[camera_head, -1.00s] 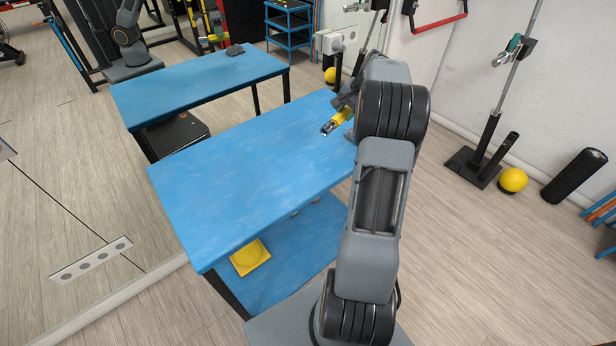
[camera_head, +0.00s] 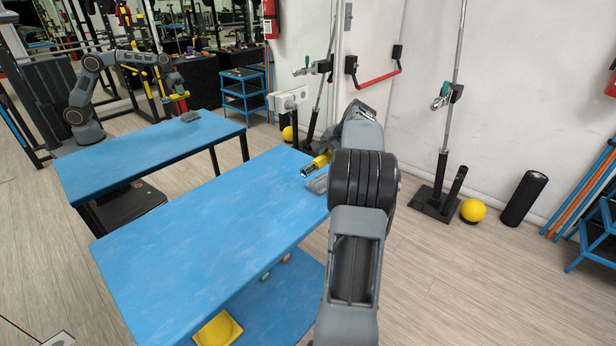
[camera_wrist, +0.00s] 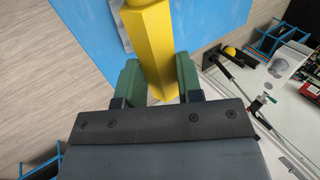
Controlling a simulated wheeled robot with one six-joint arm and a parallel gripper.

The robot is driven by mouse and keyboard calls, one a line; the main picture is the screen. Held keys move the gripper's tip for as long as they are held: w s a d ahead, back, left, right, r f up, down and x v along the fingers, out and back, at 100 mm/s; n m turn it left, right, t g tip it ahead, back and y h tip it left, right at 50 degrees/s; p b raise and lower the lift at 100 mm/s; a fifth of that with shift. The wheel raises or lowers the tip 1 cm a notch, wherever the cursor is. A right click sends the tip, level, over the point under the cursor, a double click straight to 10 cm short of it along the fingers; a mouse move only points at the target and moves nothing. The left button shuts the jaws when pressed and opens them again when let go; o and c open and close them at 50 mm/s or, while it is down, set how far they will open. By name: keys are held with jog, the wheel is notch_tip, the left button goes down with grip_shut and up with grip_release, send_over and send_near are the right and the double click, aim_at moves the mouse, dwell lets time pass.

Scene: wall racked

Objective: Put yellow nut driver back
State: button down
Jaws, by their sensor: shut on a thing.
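The yellow nut driver (camera_head: 317,163) shows beside my arm, over the far end of the blue table (camera_head: 190,235), with its metal end pointing left. In the wrist view my gripper (camera_wrist: 158,75) has its two green fingers shut on the yellow handle (camera_wrist: 152,35), which runs up out of the frame. In the head view my arm hides the gripper fingers and much of the driver. I cannot make out a place for the driver in these views.
A grey object (camera_head: 318,184) lies on the table under the driver. A yellow dish (camera_head: 218,330) and small items sit on the lower shelf. Left, another blue table (camera_head: 140,150) and arm look like a mirror reflection. A white socketed box (camera_head: 288,100) stands beyond the table.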

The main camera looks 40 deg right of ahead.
jog(key=a+f, duration=0.1)
jog(key=a, duration=0.1)
jog(key=a+f, duration=0.1)
jog(key=a, duration=0.2)
jog(key=a+f+b, duration=0.1)
jog(key=a+f, duration=0.1)
jog(key=a, duration=0.1)
jog(key=shift+w, duration=0.35)
send_near(294, 204)
jog(key=x, duration=0.2)
jog(key=w+x, duration=0.1)
jog(key=x, duration=0.2)
jog(key=shift+s+d+r+b, duration=0.1)
jog(key=shift+d+r+b, duration=0.05)
jog(key=shift+r+b, duration=0.2)
jog(key=shift+f, duration=0.8)
jog(key=c, duration=0.8)
grip_release()
jog(key=shift+a, duration=0.2)
jog(key=shift+f, duration=0.1)
jog(key=shift+s+f, duration=0.1)
